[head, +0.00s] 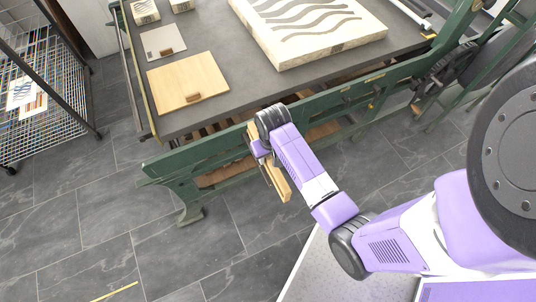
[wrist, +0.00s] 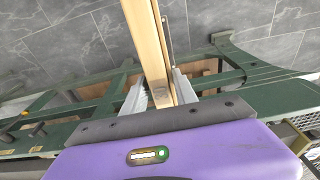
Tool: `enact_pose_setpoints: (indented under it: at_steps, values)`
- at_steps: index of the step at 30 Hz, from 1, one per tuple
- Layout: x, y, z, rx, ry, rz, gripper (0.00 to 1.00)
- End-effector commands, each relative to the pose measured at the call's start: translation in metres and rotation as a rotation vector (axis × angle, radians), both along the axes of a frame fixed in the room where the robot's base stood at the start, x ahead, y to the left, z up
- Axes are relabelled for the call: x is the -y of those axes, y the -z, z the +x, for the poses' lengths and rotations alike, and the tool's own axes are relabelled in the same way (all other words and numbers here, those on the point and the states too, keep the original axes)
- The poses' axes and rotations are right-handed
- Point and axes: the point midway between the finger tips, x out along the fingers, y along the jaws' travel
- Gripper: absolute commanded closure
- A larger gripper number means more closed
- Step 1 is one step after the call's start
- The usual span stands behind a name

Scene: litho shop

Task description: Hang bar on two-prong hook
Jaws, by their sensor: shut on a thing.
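My gripper (head: 262,155) is in front of the green press frame, below the near edge of its bed. In the wrist view my gripper (wrist: 160,88) has its two grey fingers on either side of a pale wooden bar (wrist: 146,35) and is shut on it. The bar runs from between the fingers up past the top of the wrist view. In the head view the bar (head: 278,183) hangs tilted beside my wrist, partly hidden by it, with the floor below. I cannot make out a two-prong hook in either view.
The press bed (head: 215,110) carries a large patterned stone (head: 310,30), a wooden board with a handle (head: 188,82) and a smaller grey board (head: 163,42). The green press frame (head: 330,103) is close to my gripper. A wire rack (head: 35,75) stands far left. Tiled floor at lower left is mostly clear.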

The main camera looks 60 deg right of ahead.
Motion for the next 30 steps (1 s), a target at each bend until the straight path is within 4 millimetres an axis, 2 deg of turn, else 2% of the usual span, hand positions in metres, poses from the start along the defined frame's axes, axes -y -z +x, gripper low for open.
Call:
enact_pose_setpoints:
  at_steps: [18, 30]
  values:
    - [0.0, 0.038, 0.001, 0.001, -0.001, -0.001, 1.0]
    - [0.0, 0.045, 0.001, 0.002, 0.0, -0.001, 1.0]
